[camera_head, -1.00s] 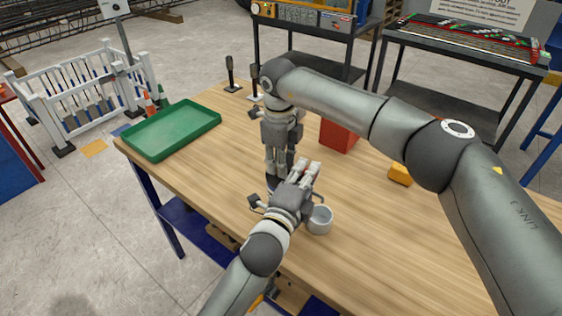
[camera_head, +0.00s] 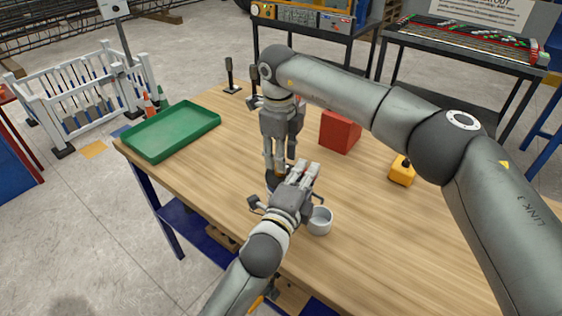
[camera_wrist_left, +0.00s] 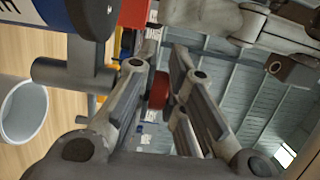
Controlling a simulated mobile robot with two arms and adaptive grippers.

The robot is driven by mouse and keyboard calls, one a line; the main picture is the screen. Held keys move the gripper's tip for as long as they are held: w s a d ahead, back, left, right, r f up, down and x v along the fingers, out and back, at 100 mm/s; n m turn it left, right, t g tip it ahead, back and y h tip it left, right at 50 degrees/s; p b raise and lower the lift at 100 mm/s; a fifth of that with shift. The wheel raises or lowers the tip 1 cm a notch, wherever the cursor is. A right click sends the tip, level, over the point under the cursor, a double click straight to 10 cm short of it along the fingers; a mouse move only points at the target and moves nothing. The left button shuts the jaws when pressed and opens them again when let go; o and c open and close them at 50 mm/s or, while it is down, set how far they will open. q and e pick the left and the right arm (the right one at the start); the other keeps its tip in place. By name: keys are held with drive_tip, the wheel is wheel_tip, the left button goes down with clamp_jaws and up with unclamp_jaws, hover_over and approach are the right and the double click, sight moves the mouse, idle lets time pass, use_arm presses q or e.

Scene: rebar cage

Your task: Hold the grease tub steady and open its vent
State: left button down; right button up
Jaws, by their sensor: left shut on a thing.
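I take the dark, blue-edged thing low beside my left gripper as the grease tub (camera_head: 271,182); the grippers hide most of it. In the left wrist view, a blue and white body with a dark rim at the upper left (camera_wrist_left: 48,10) looks like the tub. My left gripper (camera_head: 307,171) is shut on a small red part (camera_wrist_left: 157,90); I cannot tell whether it belongs to the vent. My right gripper (camera_head: 280,165) points down just above and behind the left one, over the tub; whether its fingers hold anything is unclear.
A pale cup (camera_head: 320,221) stands close to the right of my left gripper, also in the wrist view (camera_wrist_left: 22,110). A red box (camera_head: 339,132) and a yellow object (camera_head: 401,171) stand farther right. A green tray (camera_head: 171,130) lies at the left. The table's right front is clear.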

wheel_tip(320, 180, up, 9)
drive_tip(key=shift+s, duration=0.15)
drive_tip(key=shift+r, duration=0.1)
use_arm(q)
drive_tip(key=c, duration=1.4)
unclamp_jaws()
drive_tip(key=shift+c, duration=0.2)
